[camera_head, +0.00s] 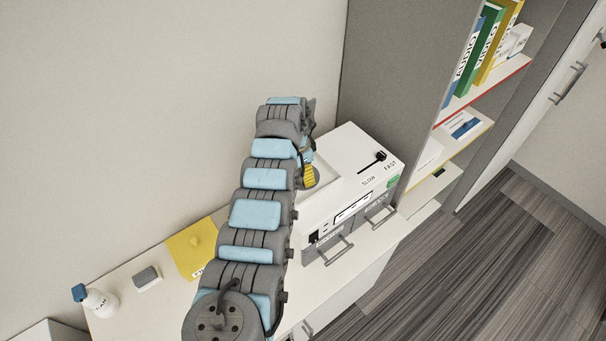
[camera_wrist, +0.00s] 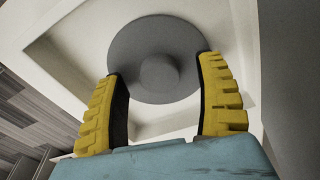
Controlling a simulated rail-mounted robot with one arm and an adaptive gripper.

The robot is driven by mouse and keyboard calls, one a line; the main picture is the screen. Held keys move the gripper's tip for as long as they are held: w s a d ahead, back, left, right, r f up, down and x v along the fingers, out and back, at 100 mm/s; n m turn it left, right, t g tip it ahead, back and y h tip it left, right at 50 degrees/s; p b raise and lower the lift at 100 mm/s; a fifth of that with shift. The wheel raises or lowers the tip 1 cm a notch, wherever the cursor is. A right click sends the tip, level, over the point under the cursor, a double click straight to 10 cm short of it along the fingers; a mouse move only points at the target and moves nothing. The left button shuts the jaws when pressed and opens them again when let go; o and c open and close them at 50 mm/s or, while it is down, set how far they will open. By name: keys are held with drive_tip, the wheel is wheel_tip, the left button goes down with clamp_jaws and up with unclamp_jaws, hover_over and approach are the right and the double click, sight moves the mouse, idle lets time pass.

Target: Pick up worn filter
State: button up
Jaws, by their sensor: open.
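A round grey disc with a raised central knob, which looks like the worn filter (camera_wrist: 130,42), lies in a square white recess (camera_wrist: 70,60) in the wrist view. My gripper (camera_wrist: 160,78) is open, its two yellow fingers pointing toward the disc, one at each side of the knob. The fingertips overlap the disc's near edge in the picture; I cannot tell whether they touch it. In the head view my gripper (camera_head: 309,177) is over the left part of a white machine (camera_head: 345,150); my arm hides the disc there.
The machine has a SLOW/FAST slider (camera_head: 373,162) and front handles. A yellow mat (camera_head: 190,262), a grey-and-white block (camera_head: 147,279) and a blue-capped bottle (camera_head: 97,302) are on the counter at left. A tall grey cabinet with binders (camera_head: 487,45) stands at right.

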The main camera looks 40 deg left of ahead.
drive_tip(key=shift+f, duration=0.2)
clamp_jaws()
idle(0.3)
drive_tip(key=shift+r, duration=0.1)
